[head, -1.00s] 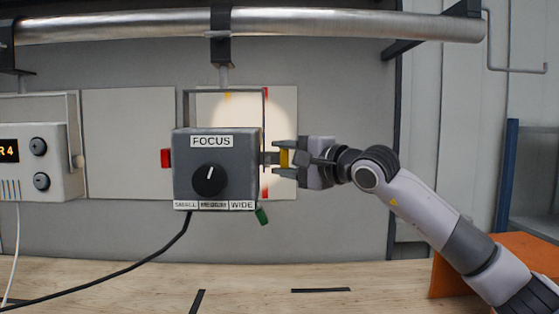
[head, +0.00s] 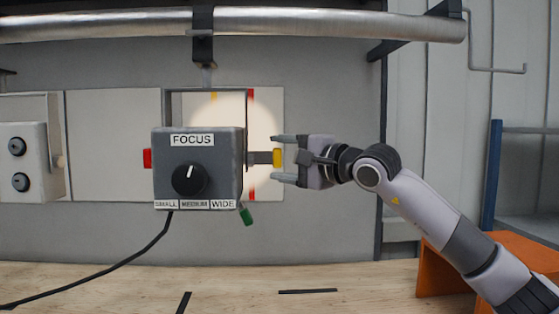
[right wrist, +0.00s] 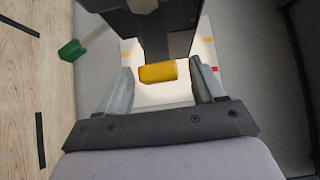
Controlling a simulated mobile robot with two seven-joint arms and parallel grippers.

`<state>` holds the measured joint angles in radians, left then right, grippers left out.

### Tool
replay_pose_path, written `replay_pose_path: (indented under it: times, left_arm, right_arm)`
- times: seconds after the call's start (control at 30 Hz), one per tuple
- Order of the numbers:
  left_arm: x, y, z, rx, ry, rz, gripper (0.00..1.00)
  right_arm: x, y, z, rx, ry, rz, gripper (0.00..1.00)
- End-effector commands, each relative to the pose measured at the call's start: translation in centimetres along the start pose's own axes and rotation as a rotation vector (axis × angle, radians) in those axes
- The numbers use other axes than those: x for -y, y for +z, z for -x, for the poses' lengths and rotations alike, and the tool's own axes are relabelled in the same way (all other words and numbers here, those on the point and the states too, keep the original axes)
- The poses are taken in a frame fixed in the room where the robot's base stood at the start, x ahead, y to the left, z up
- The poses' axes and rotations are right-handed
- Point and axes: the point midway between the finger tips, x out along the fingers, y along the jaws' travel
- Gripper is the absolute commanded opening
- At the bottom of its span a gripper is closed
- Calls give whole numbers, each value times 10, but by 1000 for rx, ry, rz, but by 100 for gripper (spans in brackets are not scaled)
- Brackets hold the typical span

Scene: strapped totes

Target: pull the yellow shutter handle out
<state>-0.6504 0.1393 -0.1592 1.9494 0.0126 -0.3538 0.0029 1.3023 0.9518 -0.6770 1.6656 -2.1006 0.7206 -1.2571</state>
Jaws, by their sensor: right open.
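The grey FOCUS box (head: 198,168) hangs in the middle of the head view, its black knob (head: 189,180) on the front. A dark bar comes out of its right side and ends in the yellow shutter handle (head: 277,157). My right gripper (head: 278,159) is open, one finger above and one below the handle, with gaps to both. In the right wrist view the yellow handle (right wrist: 158,72) lies between the tips of the spread fingers. My left gripper is not in view.
A red tab (head: 147,158) is on the box's left side and a green handle (head: 246,215) hangs below its right corner. A metal pipe (head: 300,24) runs above. A light grey control box (head: 30,160) is at the left. An orange object (head: 440,268) stands under my right arm.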

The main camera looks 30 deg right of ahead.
Motion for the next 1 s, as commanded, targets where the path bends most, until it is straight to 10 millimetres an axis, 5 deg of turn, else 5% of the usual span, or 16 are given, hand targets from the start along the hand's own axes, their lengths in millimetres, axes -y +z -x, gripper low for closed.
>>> replay_pose_path:
  times: [0.4,1.0]
  left_arm:
    - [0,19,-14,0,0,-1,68]
    - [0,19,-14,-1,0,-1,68]
  right_arm:
    - [-3,-1,57,-4,2,1,68]
    - [-1,-1,62,-2,2,0,68]
